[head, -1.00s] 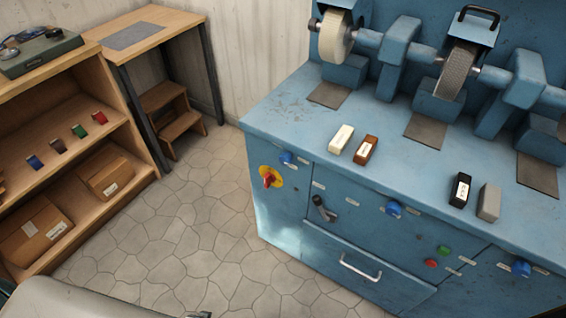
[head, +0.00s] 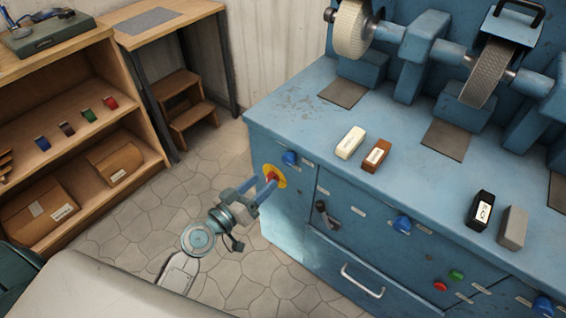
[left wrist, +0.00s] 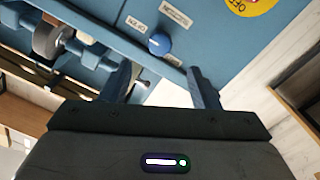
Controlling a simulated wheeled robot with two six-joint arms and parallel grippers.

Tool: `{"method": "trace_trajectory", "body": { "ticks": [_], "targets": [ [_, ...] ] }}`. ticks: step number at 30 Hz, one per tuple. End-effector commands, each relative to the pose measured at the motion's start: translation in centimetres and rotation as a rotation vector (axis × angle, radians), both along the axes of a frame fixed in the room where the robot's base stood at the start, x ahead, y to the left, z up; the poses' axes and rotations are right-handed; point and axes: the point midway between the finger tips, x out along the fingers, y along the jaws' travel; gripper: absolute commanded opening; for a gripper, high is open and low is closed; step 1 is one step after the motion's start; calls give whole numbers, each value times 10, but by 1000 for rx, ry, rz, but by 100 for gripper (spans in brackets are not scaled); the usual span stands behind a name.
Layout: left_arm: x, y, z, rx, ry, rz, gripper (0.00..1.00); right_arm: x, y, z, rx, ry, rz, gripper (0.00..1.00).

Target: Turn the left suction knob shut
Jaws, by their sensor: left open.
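The leftmost blue knob (head: 290,158) sits on the blue machine's front, high near its left corner. It also shows in the left wrist view (left wrist: 159,44) between two small labels, whose words I cannot read clearly. My left gripper (head: 264,183) is in front of the machine, below and left of that knob in the head view. Its two fingers are spread and empty. In the left wrist view the knob appears beyond the gap between the fingertips (left wrist: 160,72), with no visible contact. My right gripper is in neither view.
A yellow disc with a red switch (head: 275,174) is beside the knob, partly behind my left fingers. Open tiled floor (head: 130,225) lies left of the machine.

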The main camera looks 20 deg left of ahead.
Motion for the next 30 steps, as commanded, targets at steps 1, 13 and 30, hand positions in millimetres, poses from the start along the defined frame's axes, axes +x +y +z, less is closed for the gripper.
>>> {"method": "trace_trajectory", "body": {
  "ticks": [1,13,30],
  "targets": [
    [8,-3,4,-4,-2,2,56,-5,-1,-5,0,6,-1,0],
    [67,-28,2,-1,0,0,56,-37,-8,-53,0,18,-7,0],
    [82,-34,0,1,2,0,46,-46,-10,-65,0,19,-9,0]
  ]
}}
